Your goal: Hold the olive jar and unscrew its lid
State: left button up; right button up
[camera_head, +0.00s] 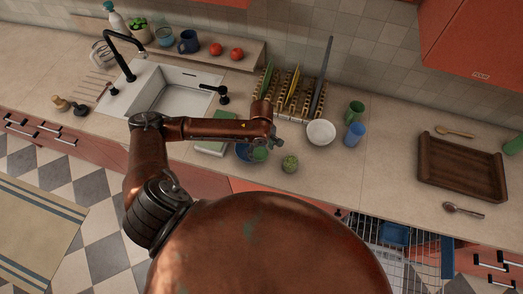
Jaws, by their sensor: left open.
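A small rounded green jar-like thing (290,163), perhaps the olive jar, stands upright near the counter's front edge. It is too small to make out a lid. My left gripper (277,137) is above the counter, just up and left of it in the picture. The gripper is open, with nothing seen between its fingers, and apart from the jar. My right gripper is not in view.
A white bowl (320,132), a green cup (354,111) and a blue cup (354,136) stand to the right. A dish rack (292,98) is behind. A blue bowl (243,152) is close left.

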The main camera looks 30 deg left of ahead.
aim_at(262, 154)
pick_arm(q)
jog(key=shift+r, duration=0.2)
notch_tip(262, 154, up, 13)
jog(key=b, duration=0.1)
jog(key=shift+f, duration=0.1)
